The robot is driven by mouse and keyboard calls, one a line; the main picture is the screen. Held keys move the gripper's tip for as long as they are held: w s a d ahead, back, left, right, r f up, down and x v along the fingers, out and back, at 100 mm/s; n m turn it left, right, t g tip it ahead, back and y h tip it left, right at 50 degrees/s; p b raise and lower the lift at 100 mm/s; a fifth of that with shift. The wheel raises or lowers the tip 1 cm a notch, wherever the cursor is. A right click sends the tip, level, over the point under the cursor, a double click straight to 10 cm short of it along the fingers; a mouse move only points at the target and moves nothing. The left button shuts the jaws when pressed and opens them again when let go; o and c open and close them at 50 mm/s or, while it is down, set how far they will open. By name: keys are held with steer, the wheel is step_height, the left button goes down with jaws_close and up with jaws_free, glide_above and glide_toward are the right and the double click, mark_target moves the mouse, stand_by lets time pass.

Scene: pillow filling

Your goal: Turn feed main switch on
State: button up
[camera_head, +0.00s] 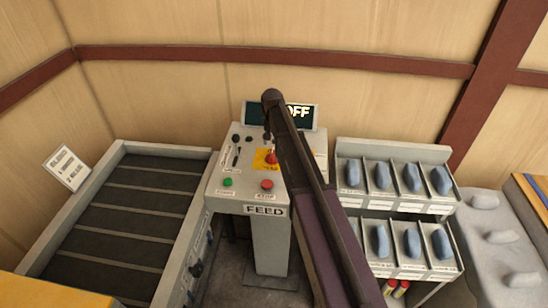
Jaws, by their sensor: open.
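The feed console (222,188) stands in the middle, with a "FEED" plate on its front. A red rotary switch (271,158) on a yellow plate (259,164) sits on its sloping top, partly covered by my arm. It looks like the main switch; its exact turn is too small to read. The display (307,113) at the back reads "OFF", partly covered by my arm. My dark arm reaches from the bottom right up over the console. I cannot make out my gripper's fingers; the arm hides that area.
A green button (228,182) and a red button (267,184) sit at the console's front edge. A dark slatted conveyor (125,215) is at left. A rack (400,208) with several blue-grey pillows is close at right. A wall stands behind.

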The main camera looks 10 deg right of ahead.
mark_target(272, 153)
steer(key=shift+f+b, duration=2.95)
steer(key=shift+f, duration=0.25)
